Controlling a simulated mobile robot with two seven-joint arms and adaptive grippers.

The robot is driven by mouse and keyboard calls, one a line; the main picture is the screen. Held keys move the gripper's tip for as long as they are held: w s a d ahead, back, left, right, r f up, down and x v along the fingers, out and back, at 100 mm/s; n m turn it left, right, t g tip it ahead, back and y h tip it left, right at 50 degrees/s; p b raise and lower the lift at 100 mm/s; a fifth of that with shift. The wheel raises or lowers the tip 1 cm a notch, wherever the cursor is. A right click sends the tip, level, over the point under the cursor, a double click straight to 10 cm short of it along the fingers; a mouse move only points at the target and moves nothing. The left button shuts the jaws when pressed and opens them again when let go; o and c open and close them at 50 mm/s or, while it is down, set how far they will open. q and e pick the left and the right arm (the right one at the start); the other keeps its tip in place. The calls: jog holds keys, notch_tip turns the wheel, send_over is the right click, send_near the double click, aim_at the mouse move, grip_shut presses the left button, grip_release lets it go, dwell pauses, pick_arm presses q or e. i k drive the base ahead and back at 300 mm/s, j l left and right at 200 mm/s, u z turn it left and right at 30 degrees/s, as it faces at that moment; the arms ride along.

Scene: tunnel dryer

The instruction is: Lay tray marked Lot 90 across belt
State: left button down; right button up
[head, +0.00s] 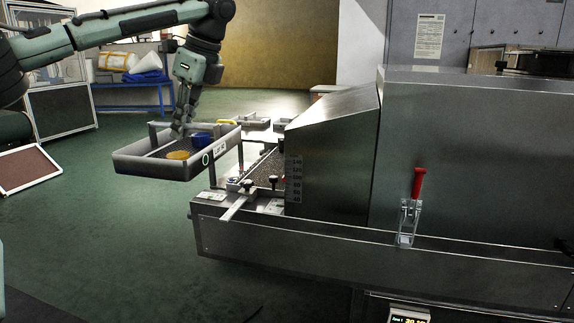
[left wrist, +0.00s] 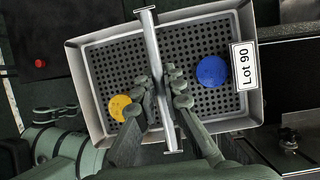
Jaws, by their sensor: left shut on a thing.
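The grey tray (head: 140,168) is held in the air at the left end of the dryer. In the left wrist view, the tray (left wrist: 82,75) has a perforated floor, a white tag reading Lot 90 (left wrist: 244,66) and a bar handle (left wrist: 150,45) across its middle. A yellow round piece (left wrist: 120,107) and a blue one (left wrist: 212,71) lie in it. My left gripper (head: 178,132) is shut on the handle; its fingers (left wrist: 165,90) show around the bar. The belt (head: 262,168) lies to the right of the tray, partly hidden by it. My right gripper is out of view.
The steel dryer hood (head: 335,150) stands right of the belt's open end. Small knobs and a metal bar (head: 238,204) sit at the belt's near edge. Other trays (head: 255,123) stand behind the belt. A red-handled clamp (head: 416,185) is on the dryer's front.

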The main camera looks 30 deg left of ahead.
aim_at(281, 173)
jog(key=i+j, duration=0.2)
jog(key=i, duration=0.2)
jog(key=i+j, duration=0.15)
jog(key=i, duration=0.2)
jog(key=i+j, duration=0.2)
jog(key=i, duration=0.2)
